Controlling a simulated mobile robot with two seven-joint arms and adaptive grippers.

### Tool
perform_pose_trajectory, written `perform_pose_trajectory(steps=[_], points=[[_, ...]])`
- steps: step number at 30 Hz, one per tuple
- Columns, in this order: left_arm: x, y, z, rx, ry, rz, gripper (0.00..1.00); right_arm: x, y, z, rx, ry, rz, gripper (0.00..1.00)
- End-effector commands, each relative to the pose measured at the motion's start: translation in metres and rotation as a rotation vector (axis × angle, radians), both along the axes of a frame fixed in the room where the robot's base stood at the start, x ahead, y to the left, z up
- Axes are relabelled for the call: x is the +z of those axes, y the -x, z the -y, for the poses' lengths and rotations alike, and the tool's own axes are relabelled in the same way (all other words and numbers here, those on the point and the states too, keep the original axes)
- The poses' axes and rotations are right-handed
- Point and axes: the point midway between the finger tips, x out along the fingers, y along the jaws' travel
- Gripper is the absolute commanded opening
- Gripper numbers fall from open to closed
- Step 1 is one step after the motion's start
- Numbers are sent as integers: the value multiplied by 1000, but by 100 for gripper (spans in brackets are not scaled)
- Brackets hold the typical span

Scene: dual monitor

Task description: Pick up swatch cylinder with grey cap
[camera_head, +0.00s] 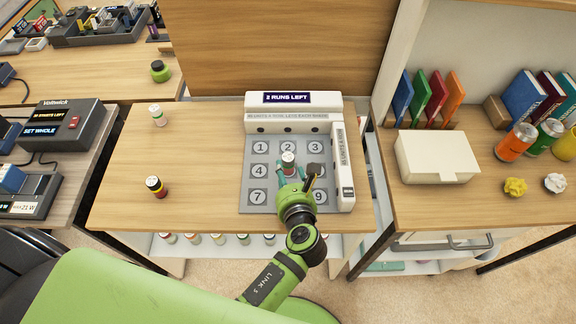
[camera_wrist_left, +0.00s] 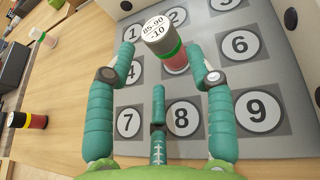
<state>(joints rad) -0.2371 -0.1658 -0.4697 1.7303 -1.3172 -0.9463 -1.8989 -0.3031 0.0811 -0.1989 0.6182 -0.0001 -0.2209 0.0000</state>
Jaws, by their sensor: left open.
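A swatch cylinder (camera_head: 288,158) with a pale grey-white top stands on the numbered grey mat (camera_head: 247,150), around its middle. In the left wrist view, this cylinder (camera_wrist_left: 163,38) shows a printed top, a dark band, a green band and a reddish body. My left gripper (camera_head: 296,174) is open just in front of it. In the left wrist view, the teal fingers of the gripper (camera_wrist_left: 165,62) are spread on either side of the cylinder, with visible gaps. My right gripper is not in view.
A pale-capped cylinder (camera_head: 158,115) and a dark-capped red one (camera_head: 155,187) stand on the wooden table (camera_head: 205,130), left of the mat. A white frame (camera_head: 290,122) borders the mat's back and right. A white box (camera_head: 436,157) sits farther right. Several cylinders stand on a shelf below.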

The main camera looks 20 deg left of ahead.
Motion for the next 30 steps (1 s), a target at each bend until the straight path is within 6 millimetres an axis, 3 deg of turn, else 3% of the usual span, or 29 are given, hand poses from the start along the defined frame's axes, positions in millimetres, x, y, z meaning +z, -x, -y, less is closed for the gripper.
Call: perform_pose_trajectory(steps=[1,5,14,15,18,30], points=[[-8,-7,-3,2,2,4,54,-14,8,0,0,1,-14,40],[-13,-21,-9,0,2,2,54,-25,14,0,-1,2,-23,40],[-12,-26,-12,-1,1,-1,54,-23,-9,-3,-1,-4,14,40],[-12,-26,-12,-1,1,-1,50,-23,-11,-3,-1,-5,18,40],[-12,-26,-12,-1,1,-1,16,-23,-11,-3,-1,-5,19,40],[-11,-26,-12,-1,0,-1,15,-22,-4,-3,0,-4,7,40]])
